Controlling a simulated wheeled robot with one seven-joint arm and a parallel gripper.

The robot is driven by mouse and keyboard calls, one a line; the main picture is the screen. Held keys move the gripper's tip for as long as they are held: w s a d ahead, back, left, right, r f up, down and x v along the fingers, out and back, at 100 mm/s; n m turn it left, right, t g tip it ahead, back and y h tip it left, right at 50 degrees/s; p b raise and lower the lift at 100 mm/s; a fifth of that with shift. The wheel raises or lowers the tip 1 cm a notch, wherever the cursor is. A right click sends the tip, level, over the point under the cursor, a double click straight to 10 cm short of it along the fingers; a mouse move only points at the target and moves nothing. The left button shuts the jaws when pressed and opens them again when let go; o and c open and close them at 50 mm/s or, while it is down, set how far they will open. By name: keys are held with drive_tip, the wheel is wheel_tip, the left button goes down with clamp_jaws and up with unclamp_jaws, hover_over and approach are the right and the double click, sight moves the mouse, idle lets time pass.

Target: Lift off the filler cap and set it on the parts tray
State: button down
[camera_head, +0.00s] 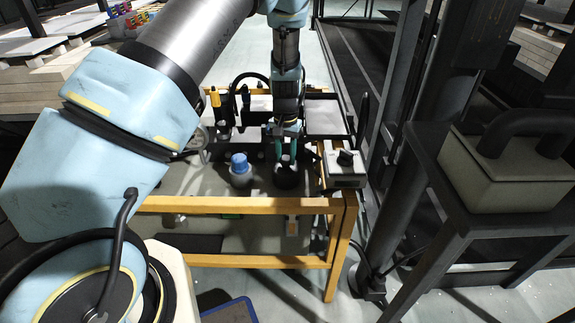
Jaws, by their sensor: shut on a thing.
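My gripper (286,155) points down over the yellow-framed cart, its teal fingers shut on a dark round piece (286,178) that looks like the filler cap. The fingers and shadow hide part of it, and I cannot tell whether it is seated or lifted. A shallow dark-rimmed tray with a grey floor (326,118), which looks like the parts tray, lies just behind and right of my gripper. Its visible floor is bare.
A grey switch box with a black knob (345,166) sits at the cart's right front corner. A yellow rail (235,204) runs along the front. A yellow-topped bottle (215,105) and a dark hose stand at the back left. Dark posts and a bench (500,220) close the right side.

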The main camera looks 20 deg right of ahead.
sight(286, 158)
drive_tip(key=shift+r, duration=0.1)
drive_tip(key=shift+r+p, duration=2.8)
drive_tip(key=shift+r, duration=0.65)
wheel_tip(286, 158, up, 8)
drive_tip(key=p, duration=0.6)
